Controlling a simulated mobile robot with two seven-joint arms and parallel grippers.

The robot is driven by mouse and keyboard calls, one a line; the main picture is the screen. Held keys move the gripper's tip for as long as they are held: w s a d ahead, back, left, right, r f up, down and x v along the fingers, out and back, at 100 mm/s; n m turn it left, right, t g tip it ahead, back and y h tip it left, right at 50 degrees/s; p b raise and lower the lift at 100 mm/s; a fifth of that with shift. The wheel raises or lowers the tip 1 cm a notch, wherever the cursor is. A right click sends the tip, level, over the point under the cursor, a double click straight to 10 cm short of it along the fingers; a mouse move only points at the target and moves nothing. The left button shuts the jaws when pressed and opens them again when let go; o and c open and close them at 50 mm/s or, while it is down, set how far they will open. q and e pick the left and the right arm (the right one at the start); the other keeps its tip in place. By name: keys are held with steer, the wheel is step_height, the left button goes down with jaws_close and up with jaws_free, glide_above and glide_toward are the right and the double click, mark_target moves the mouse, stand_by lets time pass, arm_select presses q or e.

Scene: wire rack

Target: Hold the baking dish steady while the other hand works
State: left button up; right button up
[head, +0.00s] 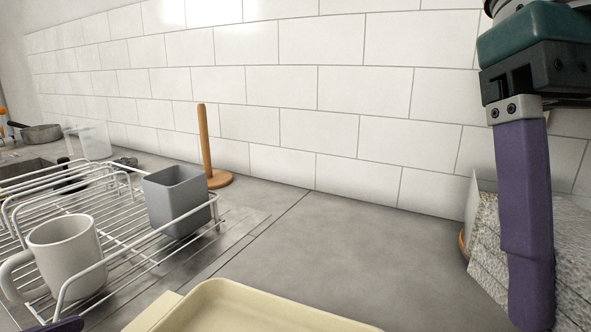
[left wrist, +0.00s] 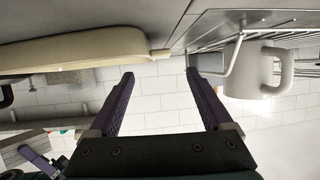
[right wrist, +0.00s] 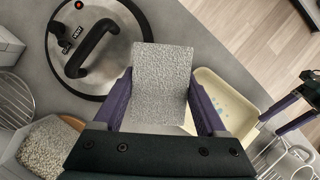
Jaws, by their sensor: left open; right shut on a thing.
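The cream baking dish (head: 260,305) sits at the bottom edge of the head view, partly cut off, with a small end tab (head: 152,312). It also shows in the right wrist view (right wrist: 222,82) and left wrist view (left wrist: 75,50). My left gripper (left wrist: 158,74) is open and empty; the tab appears between its fingertips, but I cannot tell the gap. One left finger tip (head: 60,325) shows at the bottom left of the head view. My right gripper (right wrist: 160,95) is shut on a grey speckled block (right wrist: 160,70), which hides part of the dish in that view.
A wire rack (head: 130,215) at the left holds a white mug (head: 68,255) and a grey cup (head: 178,200). A wooden post (head: 204,140) stands behind. A lidded pot (right wrist: 75,75) and a box of speckled stuff (right wrist: 50,145) are near my right gripper. The middle counter is clear.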

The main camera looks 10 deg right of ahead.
mark_target(156, 314)
arm_select(q)
steer(key=x, duration=0.9)
steer(key=shift+d, duration=0.2)
jaws_close()
stand_by(0.4)
stand_by(1.7)
